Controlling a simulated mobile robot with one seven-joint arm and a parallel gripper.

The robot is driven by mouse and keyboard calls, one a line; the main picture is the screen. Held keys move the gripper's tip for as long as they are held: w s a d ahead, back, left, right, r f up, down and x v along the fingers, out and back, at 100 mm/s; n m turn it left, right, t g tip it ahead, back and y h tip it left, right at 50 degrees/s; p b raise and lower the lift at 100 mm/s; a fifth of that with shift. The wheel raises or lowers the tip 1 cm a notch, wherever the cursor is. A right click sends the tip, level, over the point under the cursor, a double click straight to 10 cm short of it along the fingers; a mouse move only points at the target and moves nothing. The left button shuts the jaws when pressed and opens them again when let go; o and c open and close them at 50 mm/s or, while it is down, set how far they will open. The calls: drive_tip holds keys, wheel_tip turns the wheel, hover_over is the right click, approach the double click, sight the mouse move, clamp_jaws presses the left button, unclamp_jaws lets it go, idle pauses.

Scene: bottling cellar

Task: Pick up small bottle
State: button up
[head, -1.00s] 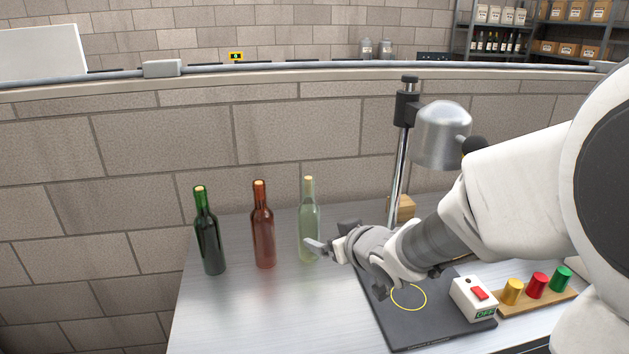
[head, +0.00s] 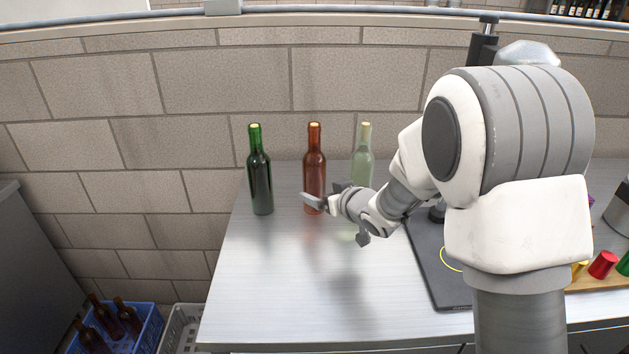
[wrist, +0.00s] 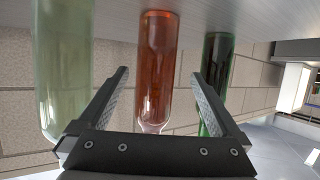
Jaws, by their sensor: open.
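Three corked bottles stand upright in a row on the metal table (head: 300,285): a green bottle (head: 260,180), a red-brown bottle (head: 314,170) and a clear pale-green one (head: 362,160). They look alike in size, so I cannot tell which is the small one. My gripper (head: 312,202) is open in front of the red-brown bottle and hides part of its base. In the wrist view, the red-brown bottle (wrist: 157,60) shows between the spread fingers (wrist: 160,74). The green bottle (wrist: 218,60) is beyond the right finger and the clear bottle (wrist: 62,70) beyond the left. The gripper appears empty.
A black mat (head: 428,262) with a yellow ring lies right of the bottles, partly behind my arm. A red cap (head: 603,264) sits farther right. A blue crate (head: 148,328) of bottles and a grey crate (head: 178,330) are below left. The table's left front is clear.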

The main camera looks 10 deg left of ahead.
sight(315, 185)
drive_tip(key=shift+w+b+x, duration=0.2)
drive_tip(key=shift+b+x, duration=0.1)
drive_tip(key=shift+x, duration=2.6)
drive_tip(key=shift+d+r, duration=0.15)
clamp_jaws()
drive_tip(key=shift+r, duration=0.15)
